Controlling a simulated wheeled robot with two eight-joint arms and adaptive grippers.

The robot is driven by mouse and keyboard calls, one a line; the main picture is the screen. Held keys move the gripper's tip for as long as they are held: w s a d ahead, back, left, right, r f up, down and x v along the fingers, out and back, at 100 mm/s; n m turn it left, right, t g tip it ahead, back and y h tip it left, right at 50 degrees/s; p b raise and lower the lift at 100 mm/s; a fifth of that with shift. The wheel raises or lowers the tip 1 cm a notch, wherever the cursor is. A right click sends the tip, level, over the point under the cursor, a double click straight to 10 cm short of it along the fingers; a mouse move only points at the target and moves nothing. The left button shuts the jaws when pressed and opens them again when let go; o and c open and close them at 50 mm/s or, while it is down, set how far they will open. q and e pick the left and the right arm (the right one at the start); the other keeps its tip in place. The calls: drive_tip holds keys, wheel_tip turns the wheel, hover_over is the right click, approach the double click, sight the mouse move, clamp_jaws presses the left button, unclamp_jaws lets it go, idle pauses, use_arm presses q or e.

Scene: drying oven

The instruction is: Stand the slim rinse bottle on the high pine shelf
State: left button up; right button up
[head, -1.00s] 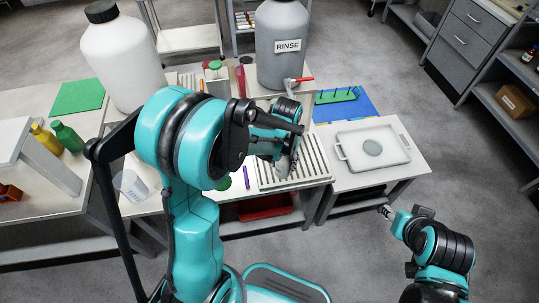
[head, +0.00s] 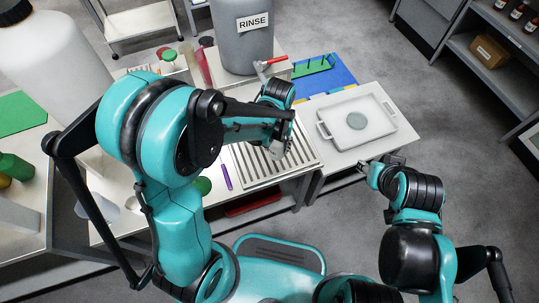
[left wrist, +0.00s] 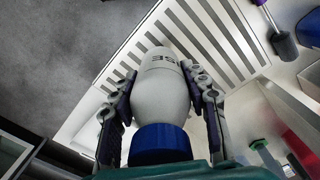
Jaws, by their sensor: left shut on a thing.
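The rinse bottle (left wrist: 163,85) has a pale grey-white body, a blue cap (left wrist: 160,143) and dark lettering, partly readable as "SE". My left gripper (left wrist: 160,105) is shut on it, with one finger on each side of the body. In the head view my left gripper (head: 280,143) is over the slatted rack (head: 255,170), and the arm hides most of the bottle. In the left wrist view the slatted rack (left wrist: 235,25) lies beyond the bottle. My right gripper (head: 370,172) is near the right table's front edge; its finger state is unclear. I cannot identify a high pine shelf.
A large grey RINSE tank (head: 243,40) with a red-handled tap (head: 272,61) stands behind the rack. A white tray (head: 355,128) with a round grey disc lies to the right. Open floor lies to the right.

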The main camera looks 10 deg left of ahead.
use_arm(q)
drive_tip(key=shift+s+a+f+b, duration=0.15)
drive_tip(key=shift+s+a+f, duration=0.1)
drive_tip(key=shift+a+f, duration=0.3)
drive_tip(key=shift+s+a+f+b, duration=0.15)
drive_tip(key=shift+s+a+f, duration=0.15)
drive_tip(key=shift+a, duration=0.3)
drive_tip(key=shift+f+b, duration=1)
drive_tip(key=shift+f, duration=0.85)
drive_tip(key=shift+f, duration=0.2)
drive_tip(key=o, duration=1.5)
drive_tip(key=shift+r, duration=0.1)
